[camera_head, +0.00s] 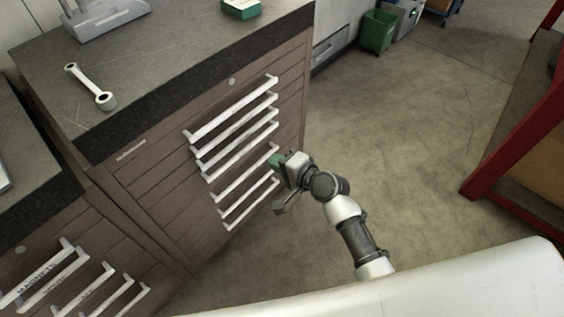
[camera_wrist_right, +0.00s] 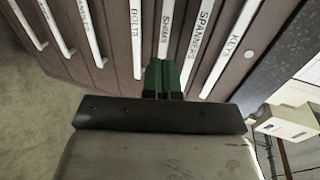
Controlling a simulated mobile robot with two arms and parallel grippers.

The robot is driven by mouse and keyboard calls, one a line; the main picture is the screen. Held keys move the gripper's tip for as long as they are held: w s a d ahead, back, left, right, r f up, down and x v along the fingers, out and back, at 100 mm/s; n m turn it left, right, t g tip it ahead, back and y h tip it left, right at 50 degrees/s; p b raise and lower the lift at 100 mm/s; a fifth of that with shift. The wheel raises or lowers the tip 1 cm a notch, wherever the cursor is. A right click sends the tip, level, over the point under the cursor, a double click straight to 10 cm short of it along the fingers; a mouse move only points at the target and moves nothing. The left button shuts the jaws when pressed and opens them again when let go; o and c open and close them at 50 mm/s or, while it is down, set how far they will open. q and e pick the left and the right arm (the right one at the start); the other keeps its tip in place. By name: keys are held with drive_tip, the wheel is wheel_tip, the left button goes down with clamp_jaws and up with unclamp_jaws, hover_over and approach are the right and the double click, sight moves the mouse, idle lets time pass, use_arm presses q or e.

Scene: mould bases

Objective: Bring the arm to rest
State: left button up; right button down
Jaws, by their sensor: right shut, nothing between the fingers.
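My right gripper (camera_head: 278,160) is in front of the brown drawer cabinet (camera_head: 150,205), close to the white drawer handles. Its green fingers also show in the right wrist view (camera_wrist_right: 162,76), shut together with nothing between them. My right arm (camera_head: 350,225) reaches up from the lower right. My left gripper is not in view.
All drawers in view look closed. A spanner (camera_head: 91,88) lies on the dark worktop (camera_head: 150,70), with a green box (camera_head: 241,8) at its far edge. A red-framed bench (camera_head: 515,125) stands at right. A green bin (camera_head: 377,31) stands at the back. The floor (camera_head: 400,130) between is clear.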

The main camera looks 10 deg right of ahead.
drive_tip(key=shift+s+d+r, duration=0.15)
drive_tip(key=shift+s+d, duration=0.2)
drive_tip(key=shift+s, duration=0.15)
drive_tip(key=s+d+f+n+g+h, duration=0.25)
drive_tip(key=s+f, duration=0.25)
drive_tip(key=f, duration=0.4)
drive_tip(key=s+d+f+n+g+h+p, duration=0.1)
drive_tip(key=s+d+f+h, duration=0.15)
drive_tip(key=s+f, duration=0.55)
drive_tip(key=s+d+f+n+g+h, duration=0.1)
drive_tip(key=s+d+f+n+g, duration=0.15)
drive_tip(key=f, duration=0.85)
drive_tip(key=s+d+f+n+g+h, duration=0.1)
drive_tip(key=s+d+f+n, duration=0.1)
drive_tip(key=s, duration=0.7)
drive_tip(key=s+d+f+n+g+h, duration=0.1)
drive_tip(key=s+d+f+n+g, duration=0.1)
drive_tip(key=s+f, duration=0.3)
drive_tip(key=s+d+f+n+g+h, duration=0.1)
drive_tip(key=s+d+f+n, duration=0.1)
drive_tip(key=s, duration=1.1)
wheel_tip(320, 180, down, 2)
drive_tip(key=shift+s+d+f+n+g+p, duration=0.3)
drive_tip(key=shift+d+n+p, duration=0.15)
drive_tip(key=shift+d, duration=0.35)
